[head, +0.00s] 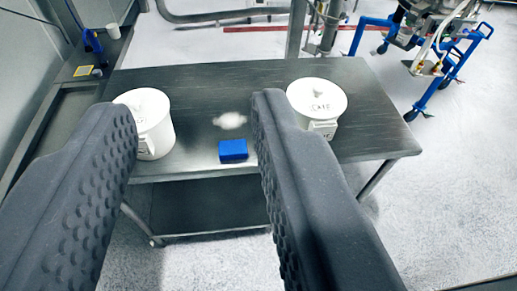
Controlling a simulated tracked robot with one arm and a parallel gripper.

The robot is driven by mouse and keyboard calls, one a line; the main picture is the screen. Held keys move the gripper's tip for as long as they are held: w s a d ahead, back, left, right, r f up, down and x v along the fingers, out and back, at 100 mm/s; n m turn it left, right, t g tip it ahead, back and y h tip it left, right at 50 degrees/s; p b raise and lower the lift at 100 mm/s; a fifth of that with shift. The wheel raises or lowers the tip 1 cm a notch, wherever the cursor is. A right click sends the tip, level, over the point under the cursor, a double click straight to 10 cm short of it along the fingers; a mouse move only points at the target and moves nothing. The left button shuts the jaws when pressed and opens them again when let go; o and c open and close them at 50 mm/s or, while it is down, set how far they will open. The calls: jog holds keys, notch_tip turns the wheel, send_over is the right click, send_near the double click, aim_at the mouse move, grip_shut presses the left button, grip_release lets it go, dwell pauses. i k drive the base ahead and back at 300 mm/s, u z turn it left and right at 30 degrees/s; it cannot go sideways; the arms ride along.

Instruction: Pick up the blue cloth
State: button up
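The blue cloth (233,150) is a small folded blue block. It lies on the dark metal table (205,85), near its front edge. My gripper (185,115) is open, with its two dark textured fingers wide apart in the foreground. In the picture the cloth shows between the fingers, close to the right one. The gripper is apart from the cloth and holds nothing.
White lidded containers stand on the table left (152,125) and right (318,100) of the cloth. A pale powder patch (230,120) lies behind it. A wheeled blue-framed machine (440,75) stands at back right. The speckled floor (440,200) is clear at right.

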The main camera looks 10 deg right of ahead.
aim_at(233, 150)
jog(key=z, duration=0.1)
jog(key=i, duration=1)
jog(key=u, duration=0.1)
